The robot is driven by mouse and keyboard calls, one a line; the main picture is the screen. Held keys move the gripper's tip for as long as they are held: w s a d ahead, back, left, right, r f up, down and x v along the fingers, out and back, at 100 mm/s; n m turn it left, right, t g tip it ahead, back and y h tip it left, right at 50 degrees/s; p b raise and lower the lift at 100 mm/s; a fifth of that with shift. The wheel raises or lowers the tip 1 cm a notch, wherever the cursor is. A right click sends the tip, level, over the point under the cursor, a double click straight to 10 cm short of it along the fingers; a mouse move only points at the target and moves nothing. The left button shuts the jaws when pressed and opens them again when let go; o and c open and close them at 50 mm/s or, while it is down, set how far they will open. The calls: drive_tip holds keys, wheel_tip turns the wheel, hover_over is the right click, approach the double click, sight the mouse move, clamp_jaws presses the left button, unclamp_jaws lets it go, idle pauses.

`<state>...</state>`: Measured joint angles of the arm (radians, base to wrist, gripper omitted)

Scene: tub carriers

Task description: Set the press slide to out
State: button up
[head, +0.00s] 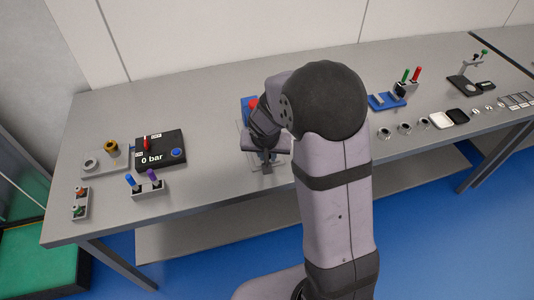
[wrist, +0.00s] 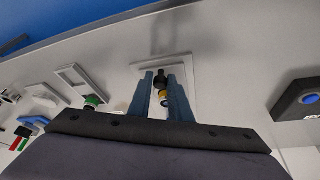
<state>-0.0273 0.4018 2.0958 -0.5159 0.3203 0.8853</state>
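The press stands mid-table, largely hidden by my arm in the head view; a blue block (head: 248,103) with a red top (head: 253,103) shows behind my wrist. Its pale base plate (wrist: 188,70) shows in the wrist view. The slide's position is unclear.
Left of the press are a black box reading 0 bar (head: 160,152) and a switch block with blue and purple levers (head: 150,190). To the right are a blue stand (head: 383,101), several rings and a small black-and-white case (head: 450,118). The table's front edge is close to the handle.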

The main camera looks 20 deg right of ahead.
drive_tip(key=o, duration=0.3)
drive_tip(key=shift+s, duration=0.25)
drive_tip(key=shift+w, duration=0.15)
drive_tip(key=shift+s+a+r, duration=0.1)
drive_tip(key=shift+s+r, duration=0.1)
drive_tip(key=shift+r, duration=0.45)
drive_tip(key=v, duration=0.6)
drive_tip(key=shift+s+b, duration=0.2)
drive_tip(key=shift+b, duration=0.15)
